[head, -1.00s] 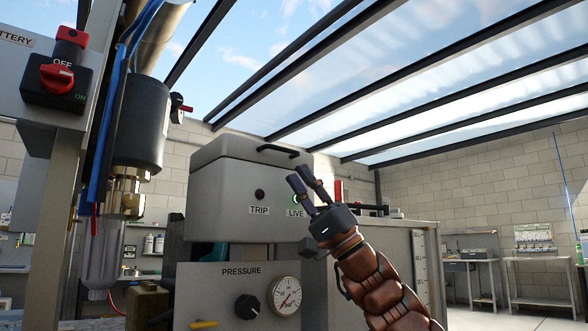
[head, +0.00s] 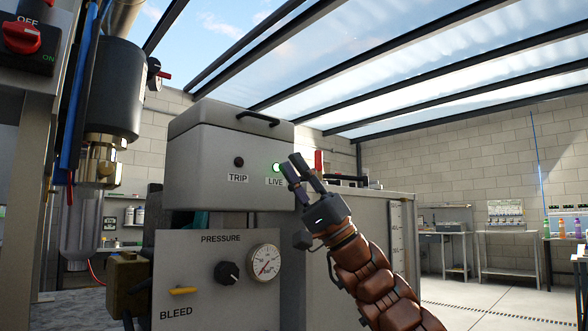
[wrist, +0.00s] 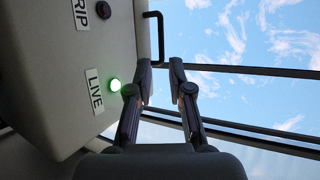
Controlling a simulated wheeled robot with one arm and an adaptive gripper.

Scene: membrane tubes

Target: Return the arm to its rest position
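My gripper (head: 301,168) is raised in front of the right end of a grey box (head: 200,145), close to its lit green LIVE lamp (head: 277,168). The wrist view shows my gripper (wrist: 161,72) with its two fingers apart and nothing between them. In that view the LIVE lamp (wrist: 115,85) glows just left of the left finger. I cannot tell whether the fingers touch the box. My brown segmented arm reaches up from the lower right.
Below the box are a PRESSURE panel (head: 205,310) with a gauge (head: 264,262), a black knob (head: 227,273) and a yellow BLEED lever (head: 184,290). A red switch (head: 21,37) is at upper left. Benches (head: 510,255) stand far right, with open floor before them.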

